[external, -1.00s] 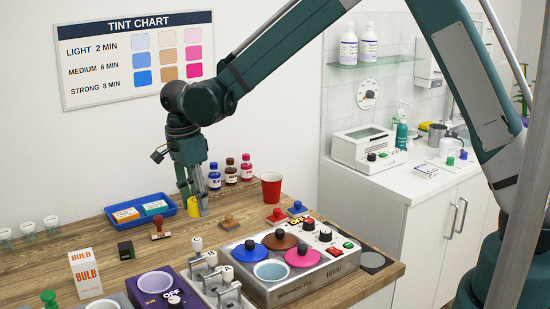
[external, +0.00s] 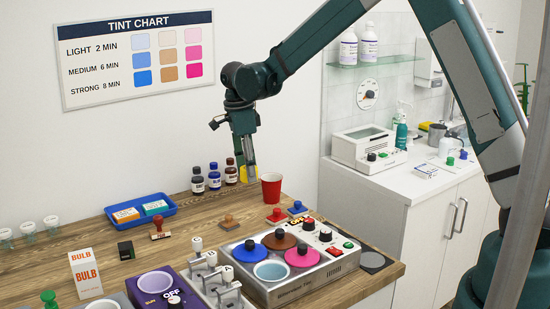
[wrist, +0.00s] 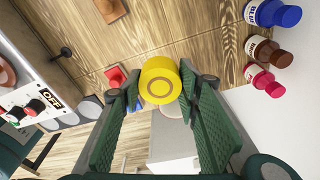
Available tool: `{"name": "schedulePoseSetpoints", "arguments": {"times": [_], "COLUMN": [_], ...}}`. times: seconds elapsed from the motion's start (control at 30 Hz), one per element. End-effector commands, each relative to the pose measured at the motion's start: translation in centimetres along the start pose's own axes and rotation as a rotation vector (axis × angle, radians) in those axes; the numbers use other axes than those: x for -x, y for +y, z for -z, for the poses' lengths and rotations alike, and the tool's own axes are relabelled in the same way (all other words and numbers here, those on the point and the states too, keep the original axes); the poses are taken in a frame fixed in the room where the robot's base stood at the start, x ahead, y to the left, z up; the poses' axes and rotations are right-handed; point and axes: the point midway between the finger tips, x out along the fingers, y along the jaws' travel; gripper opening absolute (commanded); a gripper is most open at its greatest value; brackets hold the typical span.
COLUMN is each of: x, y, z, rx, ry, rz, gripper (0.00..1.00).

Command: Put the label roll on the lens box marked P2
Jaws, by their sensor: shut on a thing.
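The label roll, a yellow cylinder, is gripped between my fingers and shows in the wrist view (wrist: 160,82) with a brown ring on its face. In the external view the roll (external: 250,173) is up beside the red cup, partly covered by the fingers. My gripper (wrist: 161,88) is shut on it; it also shows in the external view (external: 249,168). Two lens boxes lie in the blue tray (external: 163,217), left of my gripper: an orange and white one (external: 125,215) and a teal and white one (external: 155,207). Their marks are too small to read.
Small bottles (external: 214,178) stand behind the tray's right side, near the gripper. The red cup (external: 271,187) is close on the right. Stamps (external: 229,222) and the steel heater with coloured lids (external: 300,270) are in front. Bare wood lies between tray and cup.

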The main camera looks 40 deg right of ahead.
Motion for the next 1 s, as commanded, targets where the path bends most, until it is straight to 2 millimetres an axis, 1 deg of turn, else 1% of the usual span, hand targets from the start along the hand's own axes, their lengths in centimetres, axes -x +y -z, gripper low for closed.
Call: {"name": "schedulePoseSetpoints", "arguments": {"times": [0.03,0.1,0.27,0.5,0.77,0.97,1.0], "x": [-0.1,-0.3,-0.7,-1.3,-2.1,-2.8,-2.9], "y": [-1.0,-2.0,-4.3,-7.4,-10.2,-11.9,-12.3], "z": [1.4,3.1,6.9,13.2,20.4,26.1,27.3], "rx": [-0.023,-0.051,-0.115,-0.211,-0.320,-0.403,-0.420], "ry": [0.000,0.000,0.000,0.000,0.000,0.000,0.000], "rz": [-0.003,-0.006,-0.014,-0.026,-0.039,-0.049,-0.051], "gripper": [0.20,0.20,0.20,0.20,0.20,0.20,0.20]}}
